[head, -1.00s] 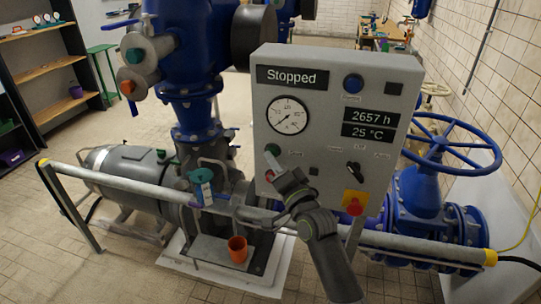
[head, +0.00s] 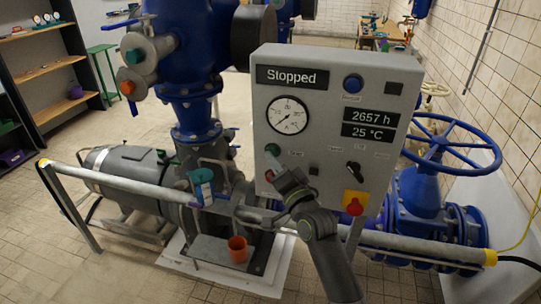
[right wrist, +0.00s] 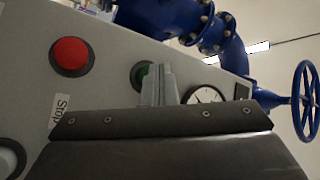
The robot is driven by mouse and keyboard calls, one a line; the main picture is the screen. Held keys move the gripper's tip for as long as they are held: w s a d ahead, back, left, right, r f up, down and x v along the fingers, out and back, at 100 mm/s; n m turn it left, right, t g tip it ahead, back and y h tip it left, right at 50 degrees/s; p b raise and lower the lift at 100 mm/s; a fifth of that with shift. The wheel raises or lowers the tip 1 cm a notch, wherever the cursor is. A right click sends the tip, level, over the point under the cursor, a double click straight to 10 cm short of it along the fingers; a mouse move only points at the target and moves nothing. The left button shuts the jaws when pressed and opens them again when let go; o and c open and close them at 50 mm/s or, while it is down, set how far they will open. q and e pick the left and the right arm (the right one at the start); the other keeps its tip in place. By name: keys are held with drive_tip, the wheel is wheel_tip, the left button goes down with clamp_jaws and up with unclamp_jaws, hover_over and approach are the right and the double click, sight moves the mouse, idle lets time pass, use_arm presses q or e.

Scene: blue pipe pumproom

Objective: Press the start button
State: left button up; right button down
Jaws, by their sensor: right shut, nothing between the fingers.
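The grey control panel (head: 330,120) shows "Stopped" on its display (head: 292,77). The green button (head: 272,150) is at the panel's left, below the gauge; it also shows in the right wrist view (right wrist: 142,75), partly hidden behind my fingers. The red button, labelled "Stop" in the right wrist view (right wrist: 72,56), sits below the green one and is mostly covered in the head view. My right gripper (head: 268,160) is shut and empty, its tips right by the green button. I cannot tell whether they touch it. My left gripper is not in view.
A round gauge (head: 288,115), a black selector (head: 353,172) and a red knob on a yellow plate (head: 354,205) are on the panel. A grey rail (head: 130,183) runs in front. An orange cup (head: 237,249) stands below. A blue handwheel (head: 452,143) is at right.

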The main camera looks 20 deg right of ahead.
drive_tip(key=shift+w, duration=0.1)
idle(0.4)
drive_tip(key=shift+w+d, duration=0.3)
drive_tip(key=shift+s+a, duration=0.25)
drive_tip(key=shift+s, duration=0.1)
idle(0.4)
drive_tip(key=s+a, duration=0.3)
drive_tip(key=s, duration=0.2)
drive_tip(key=shift+a+b, duration=0.2)
drive_tip(key=shift+b, duration=0.2)
drive_tip(key=shift+f, duration=0.1)
idle(0.4)
